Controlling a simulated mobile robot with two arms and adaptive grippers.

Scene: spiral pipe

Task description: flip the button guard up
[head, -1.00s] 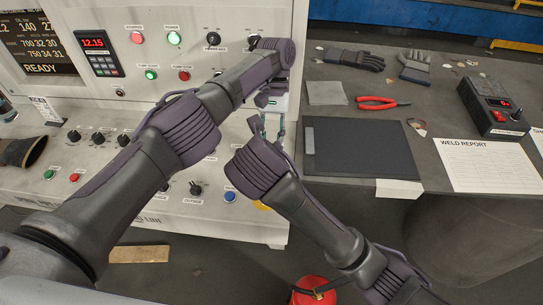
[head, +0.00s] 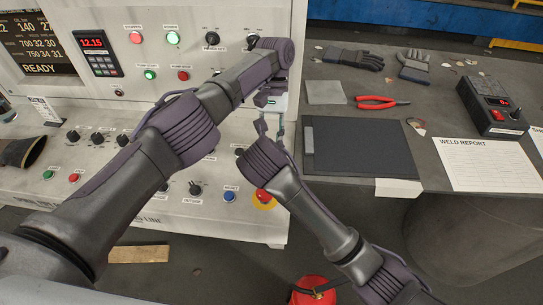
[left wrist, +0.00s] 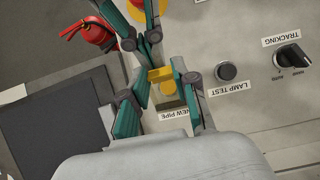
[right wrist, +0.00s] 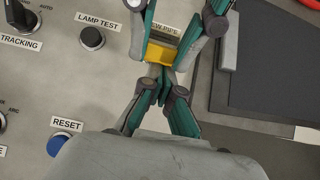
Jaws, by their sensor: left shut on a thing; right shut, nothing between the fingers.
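The yellow button guard (left wrist: 161,75) shows in the left wrist view beside the NEW PIPE label, and in the right wrist view (right wrist: 160,53). My left gripper (left wrist: 161,85) has its fingers on opposite sides of the guard's housing, shut on it. My right gripper (right wrist: 161,84) is shut with nothing between its fingers. Its tips are close at the guard's edge facing it; I cannot tell whether they touch. The guard's exact tilt is unclear. In the head view my arms hide the guard.
The LAMP TEST button (left wrist: 226,71) and TRACKING knob (left wrist: 292,57) are nearby. A blue RESET button (head: 229,197) and red stop button (head: 263,196) lie on the panel near my right arm. The side table with a black pad (head: 360,148) is to the right.

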